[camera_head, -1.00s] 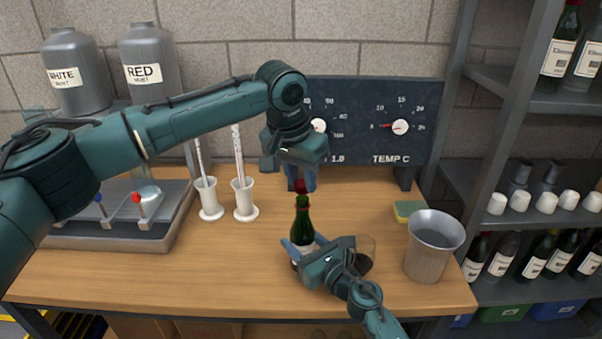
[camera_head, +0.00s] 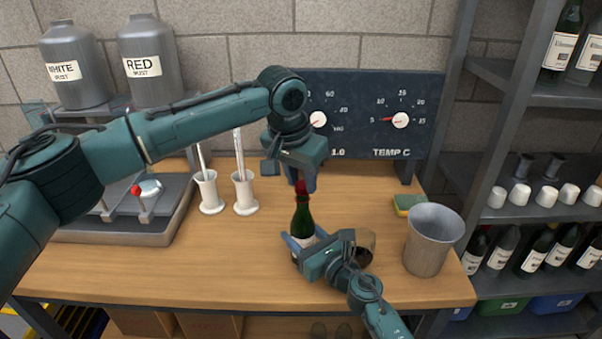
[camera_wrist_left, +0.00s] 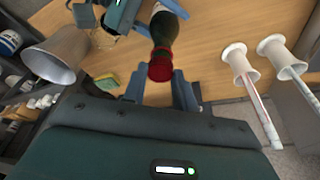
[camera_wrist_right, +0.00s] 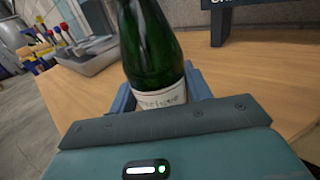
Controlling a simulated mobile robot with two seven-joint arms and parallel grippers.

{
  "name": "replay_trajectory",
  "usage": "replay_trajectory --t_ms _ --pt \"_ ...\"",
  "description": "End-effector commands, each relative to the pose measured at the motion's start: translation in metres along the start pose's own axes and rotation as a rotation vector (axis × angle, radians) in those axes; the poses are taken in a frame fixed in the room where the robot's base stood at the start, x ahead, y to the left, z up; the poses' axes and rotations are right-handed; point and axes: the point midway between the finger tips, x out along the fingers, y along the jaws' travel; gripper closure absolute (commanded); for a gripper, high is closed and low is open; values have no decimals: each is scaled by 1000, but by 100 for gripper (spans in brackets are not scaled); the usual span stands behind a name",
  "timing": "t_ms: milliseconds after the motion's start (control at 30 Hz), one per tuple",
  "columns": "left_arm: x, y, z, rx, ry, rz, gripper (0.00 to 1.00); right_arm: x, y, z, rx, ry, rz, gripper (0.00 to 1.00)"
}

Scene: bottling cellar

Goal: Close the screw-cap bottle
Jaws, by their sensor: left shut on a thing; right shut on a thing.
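The green bottle (camera_head: 302,222) stands upright on the wooden table, with a pale label that also shows in the right wrist view (camera_wrist_right: 160,100). My right gripper (camera_head: 301,246) is shut on the bottle's body, one finger on each side. My left gripper (camera_head: 302,184) is above the bottle, pointing down, and shut on the red screw cap (camera_head: 301,188). In the left wrist view the cap (camera_wrist_left: 160,70) lines up with the neck and appears to touch it. I cannot tell whether the thread is engaged.
A glass with dark liquid (camera_head: 366,246) stands close to my right gripper. A metal bucket (camera_head: 430,240) and a sponge (camera_head: 408,203) are to the right. Two white cylinder stands (camera_head: 244,195) are left of the bottle. A gauge board (camera_head: 370,115) stands behind.

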Motion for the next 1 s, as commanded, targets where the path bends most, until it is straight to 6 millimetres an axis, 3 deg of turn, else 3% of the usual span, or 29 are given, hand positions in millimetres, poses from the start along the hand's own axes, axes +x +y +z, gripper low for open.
replay_trajectory --t_ms 967,1000 --pt "11 0 3 -1 -1 -1 93 0 0 0 0 0 0 92" --pt "11 0 3 -1 0 -1 93 0 0 0 0 0 0 100"
